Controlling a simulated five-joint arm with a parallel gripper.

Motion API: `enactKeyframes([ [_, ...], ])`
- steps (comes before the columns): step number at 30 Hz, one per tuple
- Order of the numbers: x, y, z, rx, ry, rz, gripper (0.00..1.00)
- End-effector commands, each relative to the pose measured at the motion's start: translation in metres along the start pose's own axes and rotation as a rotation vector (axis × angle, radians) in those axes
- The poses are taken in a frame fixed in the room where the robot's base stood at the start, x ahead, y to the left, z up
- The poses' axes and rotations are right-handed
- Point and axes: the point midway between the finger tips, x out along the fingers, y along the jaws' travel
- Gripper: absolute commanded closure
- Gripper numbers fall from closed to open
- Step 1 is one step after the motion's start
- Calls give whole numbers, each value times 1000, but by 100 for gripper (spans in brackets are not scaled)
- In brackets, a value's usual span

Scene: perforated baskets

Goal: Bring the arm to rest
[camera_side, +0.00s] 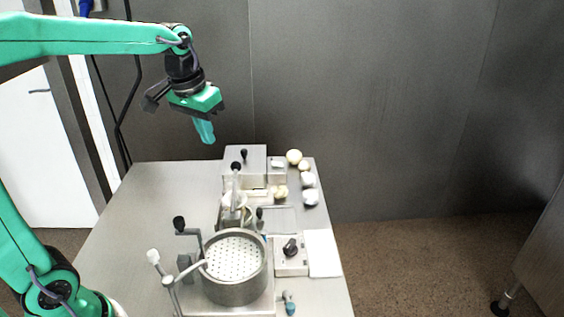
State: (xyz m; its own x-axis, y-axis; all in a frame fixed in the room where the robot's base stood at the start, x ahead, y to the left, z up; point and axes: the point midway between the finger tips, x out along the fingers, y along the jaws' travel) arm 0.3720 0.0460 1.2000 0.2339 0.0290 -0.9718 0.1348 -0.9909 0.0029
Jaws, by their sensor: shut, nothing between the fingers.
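My gripper (205,132) is in the upper left of the side view, at the end of my green arm. It points downward with its teal fingers shut and nothing between them. It hangs in the air above the far part of the metal table (150,200), apart from everything on it.
A perforated round basket (235,258) sits in a metal unit at the table's front, with handles (180,224) beside it. Behind stand a metal box (244,160) and several pale round items (310,198). A white sheet (322,254) lies at right. The table's left side is clear.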

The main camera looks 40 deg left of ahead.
Motion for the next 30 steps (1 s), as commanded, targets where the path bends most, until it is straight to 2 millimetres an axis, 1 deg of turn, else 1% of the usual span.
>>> enactKeyframes([
  [1, -4, 3, 10, 9, 17, 2, 100],
  [9, -14, 14, 61, 50, 97, 14, 100],
  [14, -14, 19, 91, 74, 144, 23, 100],
  [21, -6, 24, 133, 108, 211, 36, 100],
  [25, 0, 25, 148, 120, 235, 42, 100],
  [30, 3, 26, 158, 128, 253, 45, 100],
])
